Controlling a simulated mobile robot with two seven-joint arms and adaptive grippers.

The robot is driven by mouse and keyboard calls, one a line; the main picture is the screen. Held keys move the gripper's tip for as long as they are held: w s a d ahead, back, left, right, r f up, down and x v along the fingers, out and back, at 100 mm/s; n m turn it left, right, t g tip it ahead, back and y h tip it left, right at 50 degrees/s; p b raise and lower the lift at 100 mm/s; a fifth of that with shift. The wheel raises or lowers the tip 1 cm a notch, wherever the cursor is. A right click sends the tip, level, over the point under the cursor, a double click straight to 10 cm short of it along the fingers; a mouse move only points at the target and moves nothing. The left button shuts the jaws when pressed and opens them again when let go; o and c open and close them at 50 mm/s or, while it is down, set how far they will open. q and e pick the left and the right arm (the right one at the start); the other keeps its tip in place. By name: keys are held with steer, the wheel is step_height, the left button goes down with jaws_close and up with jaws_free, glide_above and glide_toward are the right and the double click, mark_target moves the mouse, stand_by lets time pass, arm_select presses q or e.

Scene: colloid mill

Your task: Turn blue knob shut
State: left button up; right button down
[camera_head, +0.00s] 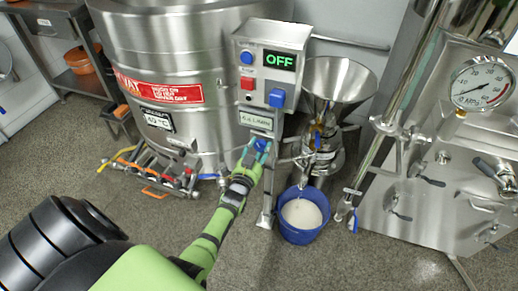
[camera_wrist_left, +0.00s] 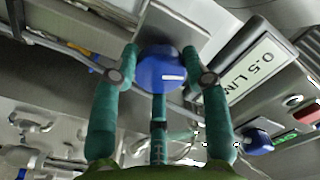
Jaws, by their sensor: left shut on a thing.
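The blue knob (camera_wrist_left: 160,72) is round with a short white mark and sits on a metal plate in the left wrist view. In the head view the knob (camera_head: 262,146) shows low on the control box, under the small display plate. My left gripper (camera_wrist_left: 163,70) has its green fingers around the knob, one on each side and one below. In the head view my left gripper (camera_head: 255,155) reaches up to the knob from below. Its fingers hide part of the knob there. My right gripper is not in view.
The control box (camera_head: 258,104) has an "OFF" screen, a red button and blue knobs. A steel funnel (camera_head: 336,85) stands to its right above a blue bucket (camera_head: 290,232) of pale liquid. A large steel vat (camera_head: 180,60) with pipes and valves stands left.

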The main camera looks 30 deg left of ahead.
arm_select(q)
steer(key=m, duration=0.3)
steer(key=shift+w+r+m+b, duration=0.1)
steer(key=shift+r+m+b, duration=0.2)
steer(key=shift+m, duration=0.9)
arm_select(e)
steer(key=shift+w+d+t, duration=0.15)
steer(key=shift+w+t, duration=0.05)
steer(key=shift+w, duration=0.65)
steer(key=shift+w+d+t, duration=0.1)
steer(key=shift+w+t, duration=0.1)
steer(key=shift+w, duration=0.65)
arm_select(q)
steer(key=shift+d, duration=0.1)
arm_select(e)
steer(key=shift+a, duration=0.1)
arm_select(q)
steer(key=o, duration=1.1)
steer(key=shift+o, duration=0.2)
steer(key=shift+f, duration=0.1)
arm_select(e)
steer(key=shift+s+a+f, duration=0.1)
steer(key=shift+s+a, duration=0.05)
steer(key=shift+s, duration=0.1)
